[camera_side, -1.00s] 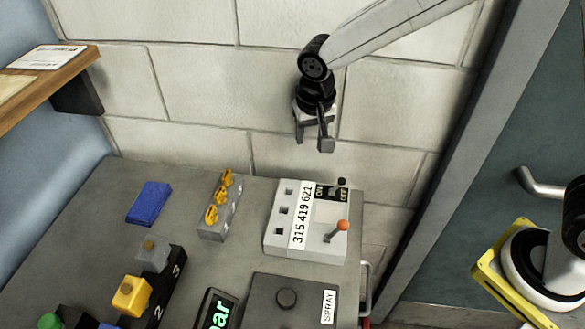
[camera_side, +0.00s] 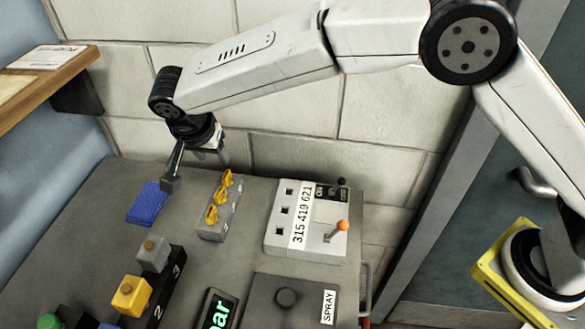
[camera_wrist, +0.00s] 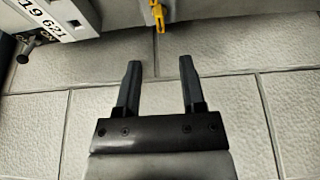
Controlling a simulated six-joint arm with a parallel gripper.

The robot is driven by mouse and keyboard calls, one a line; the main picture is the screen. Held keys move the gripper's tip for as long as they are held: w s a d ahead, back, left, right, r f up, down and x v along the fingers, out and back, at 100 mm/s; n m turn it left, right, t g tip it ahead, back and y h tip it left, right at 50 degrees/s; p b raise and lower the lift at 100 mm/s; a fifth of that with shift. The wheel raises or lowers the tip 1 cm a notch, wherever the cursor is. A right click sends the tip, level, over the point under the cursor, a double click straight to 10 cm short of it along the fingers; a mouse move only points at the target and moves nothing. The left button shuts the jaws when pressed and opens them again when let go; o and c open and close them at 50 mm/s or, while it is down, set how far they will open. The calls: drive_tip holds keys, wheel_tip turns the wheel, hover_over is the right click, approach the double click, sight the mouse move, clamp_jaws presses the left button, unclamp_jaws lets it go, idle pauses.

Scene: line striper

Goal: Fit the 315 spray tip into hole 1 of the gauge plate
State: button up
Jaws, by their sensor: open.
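Several yellow spray tips (camera_side: 211,214) stand in a row on a grey rack (camera_side: 214,232); no numbers on them can be read. One yellow tip (camera_wrist: 159,18) shows at the top of the wrist view. The light grey gauge plate (camera_side: 318,247) has three square holes beside the label "315 419 621"; the holes look empty. Its labelled part also shows at upper left in the wrist view (camera_wrist: 60,18). My gripper (camera_side: 196,171) is open and empty, above the back of the bench, left of and behind the rack. In the wrist view its fingers (camera_wrist: 160,64) are apart with only wall between them.
A blue pad (camera_side: 147,206) lies below my gripper's left finger. An orange-knobbed lever (camera_side: 342,226) and a dark switch knob rise from the plate's right side. Yellow and grey blocks (camera_side: 131,295) and a dark SPRAY box (camera_side: 262,292) stand in front. A block wall stands behind.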

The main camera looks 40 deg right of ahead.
sight(225, 175)
drive_tip(key=shift+f, duration=0.2)
drive_tip(key=shift+x, duration=4.85)
drive_tip(key=shift+w+d, duration=0.1)
drive_tip(key=shift+c, duration=0.2)
clamp_jaws()
